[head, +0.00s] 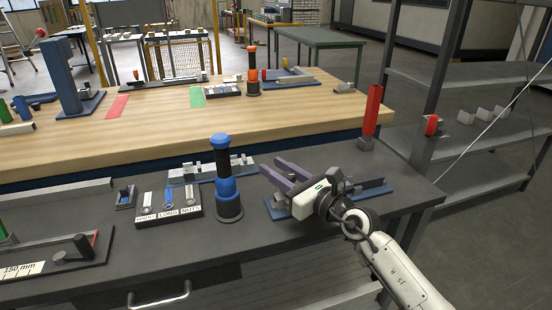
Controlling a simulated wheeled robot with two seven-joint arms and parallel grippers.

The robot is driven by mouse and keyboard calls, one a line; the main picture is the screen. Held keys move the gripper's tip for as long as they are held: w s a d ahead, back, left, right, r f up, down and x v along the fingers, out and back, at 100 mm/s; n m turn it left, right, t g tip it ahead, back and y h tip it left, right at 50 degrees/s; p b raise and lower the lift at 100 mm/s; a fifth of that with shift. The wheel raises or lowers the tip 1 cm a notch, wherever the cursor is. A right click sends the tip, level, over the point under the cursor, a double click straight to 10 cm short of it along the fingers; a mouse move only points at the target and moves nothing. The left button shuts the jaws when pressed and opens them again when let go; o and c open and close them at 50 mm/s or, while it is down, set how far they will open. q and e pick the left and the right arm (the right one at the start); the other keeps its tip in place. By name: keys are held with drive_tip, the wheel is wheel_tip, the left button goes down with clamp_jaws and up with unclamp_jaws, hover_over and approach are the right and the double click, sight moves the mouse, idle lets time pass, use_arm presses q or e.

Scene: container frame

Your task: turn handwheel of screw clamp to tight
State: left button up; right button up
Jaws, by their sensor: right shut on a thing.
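The screw clamp (376,187) appears to be the low blue-based device at the right of the dark near bench. My right gripper (284,172) lies over it, its two purple-grey fingers pointing up and left. The fingers stand a little apart, shut on what I take to be the handwheel. The wheel itself is hidden or too small to make out, and its turn angle cannot be read. The gripper's white body covers the clamp's middle. My left gripper is not in view.
A blue-and-black cylinder tool (223,180) stands left of the gripper, near a labelled parts tray (167,220). A red cylinder (372,112) stands at the bench's right back corner. A wooden-topped bench (150,125) lies behind; grey shelves (470,145) stand right.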

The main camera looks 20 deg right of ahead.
sight(294, 180)
drive_tip(key=o, duration=1)
drive_tip(key=shift+o, duration=0.2)
drive_tip(key=shift+s, duration=0.1)
drive_tip(key=v, duration=0.9)
drive_tip(key=shift+d, duration=0.15)
drive_tip(key=shift+s+d, duration=0.2)
drive_tip(key=shift+s, duration=0.3)
